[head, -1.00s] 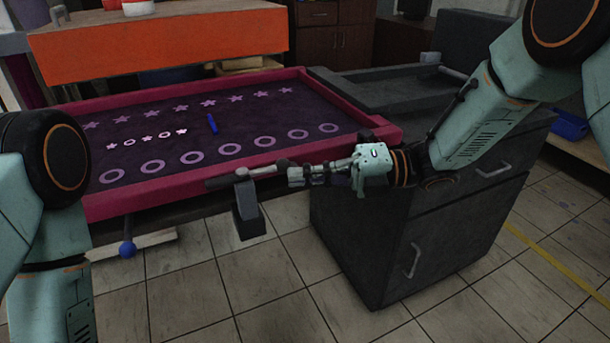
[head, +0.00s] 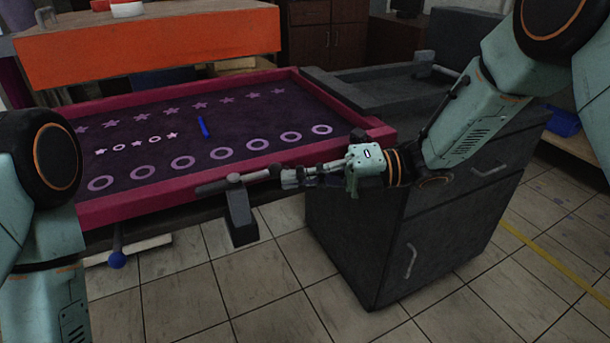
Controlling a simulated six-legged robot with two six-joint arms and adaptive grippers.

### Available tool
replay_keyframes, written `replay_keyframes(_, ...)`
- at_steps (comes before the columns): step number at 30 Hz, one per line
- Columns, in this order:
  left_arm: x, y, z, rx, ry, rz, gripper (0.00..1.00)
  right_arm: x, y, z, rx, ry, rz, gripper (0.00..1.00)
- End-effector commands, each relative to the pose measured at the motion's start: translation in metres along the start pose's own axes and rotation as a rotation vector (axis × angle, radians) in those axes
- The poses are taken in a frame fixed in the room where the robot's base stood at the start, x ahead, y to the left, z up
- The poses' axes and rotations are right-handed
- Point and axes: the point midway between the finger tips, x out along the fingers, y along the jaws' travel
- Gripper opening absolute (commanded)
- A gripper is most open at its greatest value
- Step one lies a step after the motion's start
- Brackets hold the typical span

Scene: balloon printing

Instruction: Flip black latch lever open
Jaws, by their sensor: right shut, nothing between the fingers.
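A dark grey-black latch piece (head: 240,217) hangs at the front edge of the printing table, below its pink frame. A dark bar (head: 212,188) runs across the top of it; I take this to be the black latch lever, though its parts are hard to tell apart. My right gripper (head: 286,178) reaches in from the right, its fingers shut and empty. Its tips are at or very near the right end of the bar; I cannot tell whether they touch. My left arm shows at the left edge, but its gripper is out of view.
The pink-framed table (head: 150,204) carries a dark sheet with star and ring prints and a small blue stick (head: 203,127). An orange beam (head: 150,45) stands behind. A dark grey cabinet (head: 365,245) sits under my right arm. The tiled floor in front is clear.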

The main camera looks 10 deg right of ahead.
Motion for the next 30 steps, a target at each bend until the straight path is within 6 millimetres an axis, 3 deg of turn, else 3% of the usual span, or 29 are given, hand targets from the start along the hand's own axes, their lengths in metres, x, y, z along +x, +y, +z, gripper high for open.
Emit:
replay_keyframes(1, 0.0, 0.0, 0.0, 0.0, 0.0, 0.0, 0.4, -0.002, 0.003, 0.008, -0.013, -0.018, 0.0, 0.0)
replay_keyframes(5, 0.0, 0.0, 0.0, 0.0, 0.0, 0.0, 0.4, -0.014, 0.004, 0.008, -0.013, -0.023, 0.003, 0.0)
replay_keyframes(21, 0.0, 0.0, 0.0, 0.0, 0.0, 0.0, 0.4, -0.106, 0.003, -0.001, -0.008, -0.007, 0.006, 0.0)
replay_keyframes(30, 0.0, 0.0, 0.0, 0.0, 0.0, 0.0, 0.4, -0.123, 0.002, -0.003, -0.005, -0.001, 0.005, 0.0)
